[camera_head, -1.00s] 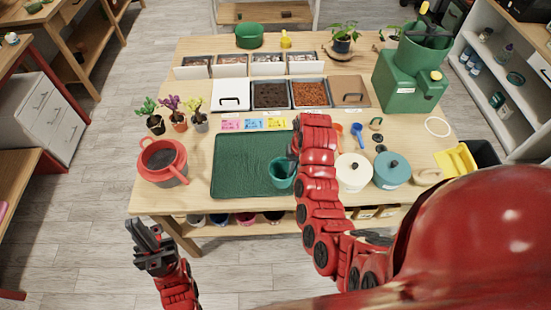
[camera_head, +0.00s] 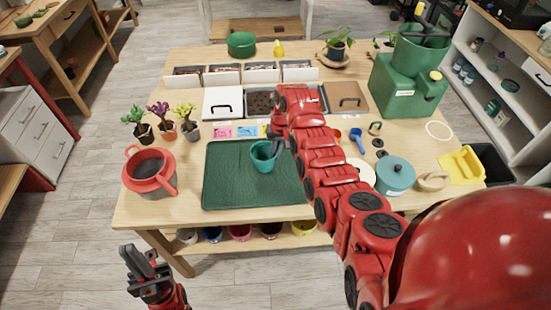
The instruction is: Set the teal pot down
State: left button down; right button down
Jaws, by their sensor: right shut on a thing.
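The teal pot (camera_head: 263,157) is over the right part of the dark green mat (camera_head: 225,190), near its middle from front to back. I cannot tell whether its base touches the mat. My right gripper (camera_head: 277,147) is shut on the pot's right side, and the red arm hides part of the mat's right edge. My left gripper (camera_head: 146,266) hangs in front of the table at the lower left, away from the pot. Its finger gap is not clear.
The mat's left part is bare.

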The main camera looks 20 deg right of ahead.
jog(key=shift+f+p, duration=0.3)
notch_tip(320, 180, down, 2)
jog(key=shift+f, duration=0.25)
jog(key=c, duration=1.5)
grip_release()
jog(key=shift+f, duration=0.15)
jog(key=o, duration=0.5)
